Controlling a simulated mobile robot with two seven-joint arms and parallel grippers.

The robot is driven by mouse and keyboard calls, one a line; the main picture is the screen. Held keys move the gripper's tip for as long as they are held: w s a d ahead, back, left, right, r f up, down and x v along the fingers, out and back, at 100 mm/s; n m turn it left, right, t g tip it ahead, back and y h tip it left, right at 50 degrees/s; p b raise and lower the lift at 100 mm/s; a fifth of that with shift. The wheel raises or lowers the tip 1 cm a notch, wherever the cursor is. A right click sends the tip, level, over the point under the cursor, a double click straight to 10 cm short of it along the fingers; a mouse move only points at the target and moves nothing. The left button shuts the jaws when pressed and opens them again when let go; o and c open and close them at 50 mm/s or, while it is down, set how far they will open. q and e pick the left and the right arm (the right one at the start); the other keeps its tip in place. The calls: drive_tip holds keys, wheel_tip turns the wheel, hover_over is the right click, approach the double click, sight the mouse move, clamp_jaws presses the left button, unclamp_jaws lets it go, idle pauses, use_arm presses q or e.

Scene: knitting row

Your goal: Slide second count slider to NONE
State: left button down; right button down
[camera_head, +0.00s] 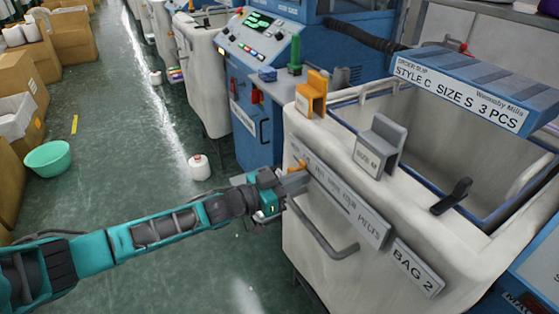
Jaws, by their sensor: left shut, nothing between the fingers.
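The white bin marked BAG 2 (415,268) stands at the right. A grey label strip (350,208) runs along its front, with small lettering that is only partly legible and ends in PIECES. A small orange piece, seemingly the count slider (299,166), shows at the strip's left end. My left gripper (296,182) is shut and empty at that end, just below the orange piece. Whether it touches the piece I cannot tell. The gripper hides part of the strip's left end. My right gripper is not in view.
An orange clip (311,94), a grey SIZE M clip (380,147) and a black hook (452,196) sit on the bin's rim. A handle (325,240) juts out below the strip. A blue order slip board (480,88) overhangs the bin. The green floor (120,150) is open at left.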

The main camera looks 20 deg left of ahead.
sight(289, 170)
use_arm(q)
drive_tip(key=shift+w+a+b, duration=0.65)
drive_tip(key=shift+w+a, duration=0.55)
drive_tip(key=shift+a, duration=0.3)
drive_tip(key=shift+s+d+p, duration=0.4)
drive_tip(key=shift+d+p, duration=0.1)
drive_tip(key=shift+s, duration=0.1)
drive_tip(key=p+v, duration=0.3)
drive_tip(key=v, duration=0.5)
drive_tip(key=shift+p, duration=0.3)
